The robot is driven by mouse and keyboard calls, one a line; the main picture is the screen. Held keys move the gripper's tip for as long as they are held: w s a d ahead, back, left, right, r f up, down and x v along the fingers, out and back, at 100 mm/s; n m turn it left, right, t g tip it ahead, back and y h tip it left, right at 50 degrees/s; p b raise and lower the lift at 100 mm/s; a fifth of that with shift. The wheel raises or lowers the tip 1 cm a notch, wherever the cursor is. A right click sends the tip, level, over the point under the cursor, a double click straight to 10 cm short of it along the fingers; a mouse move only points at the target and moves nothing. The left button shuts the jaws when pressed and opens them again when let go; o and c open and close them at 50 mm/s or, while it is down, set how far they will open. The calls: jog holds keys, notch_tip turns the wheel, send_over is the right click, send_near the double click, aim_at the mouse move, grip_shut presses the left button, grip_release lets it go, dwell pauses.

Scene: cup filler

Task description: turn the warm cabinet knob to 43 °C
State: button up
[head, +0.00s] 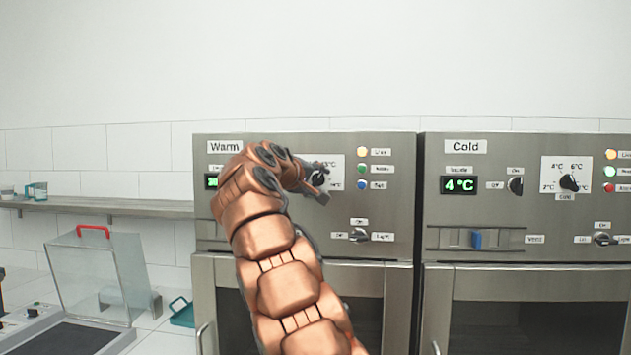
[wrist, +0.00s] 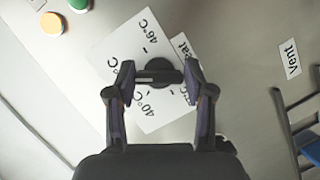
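The warm cabinet (head: 400,222) stands in the middle of the head view. Its black temperature knob (head: 318,177) is partly hidden behind my gripper (head: 305,182). In the wrist view the knob (wrist: 158,72) sits on a white scale plate (wrist: 120,50) with 40°C and 46°C marks; other marks are partly covered. My gripper (wrist: 158,82) has one finger on each side of the knob, close to the ends of its dark bar. I cannot tell whether the fingers touch it. The green warm display (head: 211,182) is mostly hidden by my arm.
Yellow, green and blue buttons (head: 362,168) lie right of the warm knob, and a light switch (head: 359,236) below. The cold cabinet (head: 440,222) stands close on the right, its display (head: 458,185) reading 4°C. A shelf (head: 120,208) runs along the left wall.

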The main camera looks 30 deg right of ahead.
jog(key=o, duration=0.4)
jog(key=shift+c, duration=0.2)
jog(key=shift+a+r, duration=0.1)
jog(key=v, duration=1.2)
jog(key=s+f+g+y, duration=0.2)
jog(key=s+f, duration=0.4)
jog(key=f, duration=0.3)
jog(key=s+a+f+g+y, duration=0.1)
jog(key=s+f+y, duration=0.2)
jog(key=s+f, duration=0.35)
jog(key=s+f+g+y, duration=0.2)
jog(key=s+f, duration=0.3)
jog(key=f, duration=0.6)
jog(key=s+a+f+g+y, duration=0.2)
jog(key=s+a+f+y, duration=0.1)
jog(key=s+a+f, duration=0.5)
jog(key=s+a+f+g+y, duration=0.2)
jog(key=s+a+f, duration=0.6)
jog(key=s+f, duration=0.5)
jog(key=s+y, duration=0.1)
jog(key=s, duration=0.3)
jog(key=shift+a+f+y, duration=0.2)
jog(key=shift+f+y, duration=0.2)
